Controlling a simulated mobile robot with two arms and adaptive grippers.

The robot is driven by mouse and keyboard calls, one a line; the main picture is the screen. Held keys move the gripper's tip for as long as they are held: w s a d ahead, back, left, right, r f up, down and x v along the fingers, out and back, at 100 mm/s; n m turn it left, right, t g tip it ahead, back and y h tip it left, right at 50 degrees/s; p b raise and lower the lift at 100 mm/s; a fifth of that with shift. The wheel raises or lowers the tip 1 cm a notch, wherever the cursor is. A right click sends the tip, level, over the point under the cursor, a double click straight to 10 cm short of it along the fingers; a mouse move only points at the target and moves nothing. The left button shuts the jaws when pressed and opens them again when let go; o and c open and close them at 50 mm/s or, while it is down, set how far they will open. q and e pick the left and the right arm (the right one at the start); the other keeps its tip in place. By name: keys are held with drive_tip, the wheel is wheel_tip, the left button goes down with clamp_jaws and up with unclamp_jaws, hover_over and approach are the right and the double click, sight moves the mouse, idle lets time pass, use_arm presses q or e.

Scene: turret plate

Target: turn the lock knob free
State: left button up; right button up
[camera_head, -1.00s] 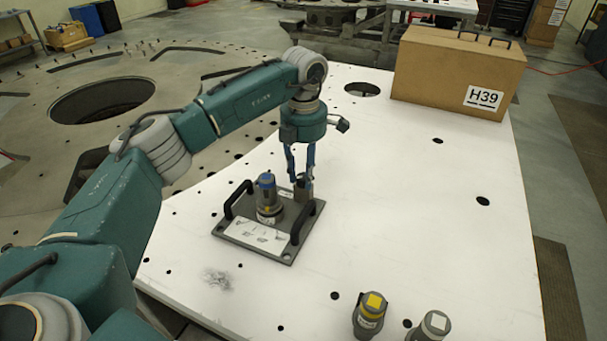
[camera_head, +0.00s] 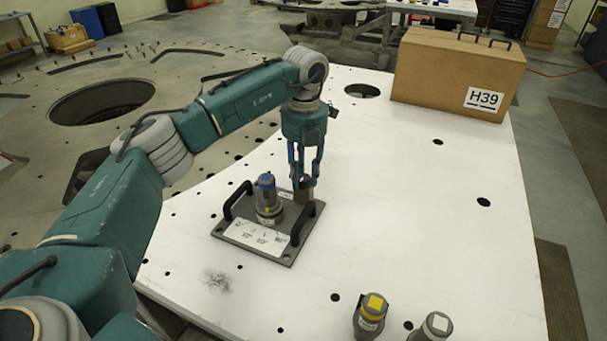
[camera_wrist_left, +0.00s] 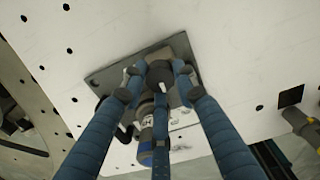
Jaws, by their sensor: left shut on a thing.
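My left gripper (camera_head: 304,186) points straight down over the far right part of a dark base plate (camera_head: 277,254) with two black handles. Its blue fingers are shut on the lock knob (camera_head: 303,190), a short dark cylinder standing on the plate. In the left wrist view the fingers surround the knob's dark round top (camera_wrist_left: 160,72). Beside it on the plate stands a grey cylinder with a blue top (camera_head: 266,182); this cylinder also shows in the left wrist view (camera_wrist_left: 146,140). A white label (camera_head: 256,237) lies along the plate's front. My right gripper is not in view.
A yellow-topped cylinder (camera_head: 370,315) and a white-topped cylinder (camera_head: 435,327) stand at the front right of the white table (camera_head: 420,220). A cardboard box marked H39 (camera_head: 445,72) stands at the back right. The table right of the plate is clear, apart from holes.

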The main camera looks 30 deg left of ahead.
sight(304, 178)
use_arm(q)
drive_tip(key=shift+r+n, duration=0.1)
drive_tip(key=shift+n, duration=0.2)
idle(0.4)
drive_tip(key=o, duration=1.1)
drive_tip(key=shift+o, duration=0.2)
wheel_tip(304, 178, up, 12)
